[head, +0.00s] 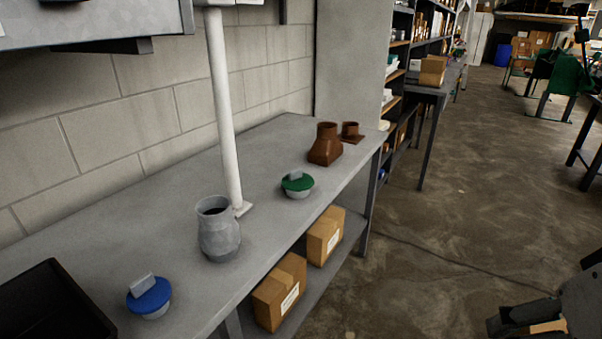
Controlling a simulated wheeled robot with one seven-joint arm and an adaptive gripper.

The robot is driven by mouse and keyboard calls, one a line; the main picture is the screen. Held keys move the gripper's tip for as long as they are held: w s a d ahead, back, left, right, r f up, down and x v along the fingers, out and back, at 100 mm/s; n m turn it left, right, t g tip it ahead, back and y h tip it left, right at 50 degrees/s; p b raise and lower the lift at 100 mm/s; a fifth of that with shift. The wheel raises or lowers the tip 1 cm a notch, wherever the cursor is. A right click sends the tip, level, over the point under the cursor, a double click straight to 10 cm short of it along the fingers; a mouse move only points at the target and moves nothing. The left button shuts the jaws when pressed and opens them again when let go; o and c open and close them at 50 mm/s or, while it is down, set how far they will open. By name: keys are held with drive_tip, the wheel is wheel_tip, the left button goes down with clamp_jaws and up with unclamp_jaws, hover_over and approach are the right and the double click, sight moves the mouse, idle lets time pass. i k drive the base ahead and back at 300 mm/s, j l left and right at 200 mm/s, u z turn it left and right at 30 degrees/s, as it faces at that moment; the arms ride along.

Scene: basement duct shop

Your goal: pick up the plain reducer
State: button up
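A plain grey reducer (218,230), wide below and narrowing to an open round collar, stands upright on the grey workbench (150,215), near its front edge. Its dark opening faces up. My gripper (500,323) is at the lower right corner, over the floor, well apart from the bench and the reducer. It is partly cut off by the frame, and I cannot tell whether its fingers are open or shut. A tan patch shows beside the fingers; I cannot tell what it is.
A blue-topped cap (150,297), a green-topped cap (297,184), a brown boot-shaped fitting (325,146) and a small brown flanged collar (351,132) stand on the bench. A white post (224,110) rises just behind the reducer. A black tray (45,305) is at lower left. Cardboard boxes (280,291) sit below.

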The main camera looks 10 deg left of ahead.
sight(219, 235)
drive_tip(key=k+u, duration=0.1)
drive_tip(key=u, duration=0.35)
drive_tip(key=k+j+u, duration=0.1)
drive_tip(key=u, duration=0.35)
drive_tip(key=j+u, duration=0.2)
drive_tip(key=u, duration=0.25)
drive_tip(key=k, duration=0.05)
